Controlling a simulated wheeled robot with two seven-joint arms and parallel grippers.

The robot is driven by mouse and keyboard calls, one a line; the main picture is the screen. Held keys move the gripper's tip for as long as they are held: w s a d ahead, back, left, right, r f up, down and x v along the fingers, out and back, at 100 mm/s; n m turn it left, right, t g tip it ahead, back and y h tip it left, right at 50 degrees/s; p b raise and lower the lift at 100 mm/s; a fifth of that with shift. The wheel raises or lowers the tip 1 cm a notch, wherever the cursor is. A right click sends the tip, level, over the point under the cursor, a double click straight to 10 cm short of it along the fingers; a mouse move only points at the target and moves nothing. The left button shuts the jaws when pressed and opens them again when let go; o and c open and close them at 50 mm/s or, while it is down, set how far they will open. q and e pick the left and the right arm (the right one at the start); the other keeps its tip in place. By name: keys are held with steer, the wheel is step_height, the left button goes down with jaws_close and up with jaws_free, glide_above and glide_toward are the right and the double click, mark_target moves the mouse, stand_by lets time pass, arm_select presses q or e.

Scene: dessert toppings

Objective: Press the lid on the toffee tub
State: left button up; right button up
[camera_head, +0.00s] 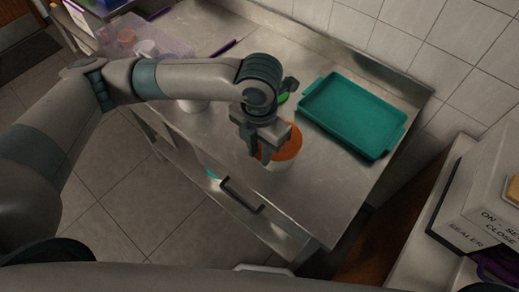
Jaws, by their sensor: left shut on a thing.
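A white tub (279,166) with an orange lid or orange top (291,146) stands upright on the steel counter, near its front edge. I take it for the toffee tub. My left gripper (262,151) is right over its left side, pointing down, with its fingers at the orange part. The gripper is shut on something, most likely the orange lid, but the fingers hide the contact. I cannot tell whether the lid sits flat on the rim. My right gripper is not in view.
A teal tray (354,115) lies on the counter to the right. A small green thing (283,97) and a white container (194,105) are behind and beside my left arm. A labelled sealer box (478,215) stands at the far right. Bare steel lies in front of the tray.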

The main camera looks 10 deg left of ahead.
arm_select(q)
steer(key=shift+f, duration=0.2)
stand_by(0.6)
steer(key=o, duration=1.7)
steer(key=shift+c, duration=0.2)
steer(key=shift+r, duration=0.1)
steer(key=shift+r+p, duration=2.65)
steer(key=shift+r, duration=0.25)
jaws_close()
steer(key=shift+w+d, duration=0.1)
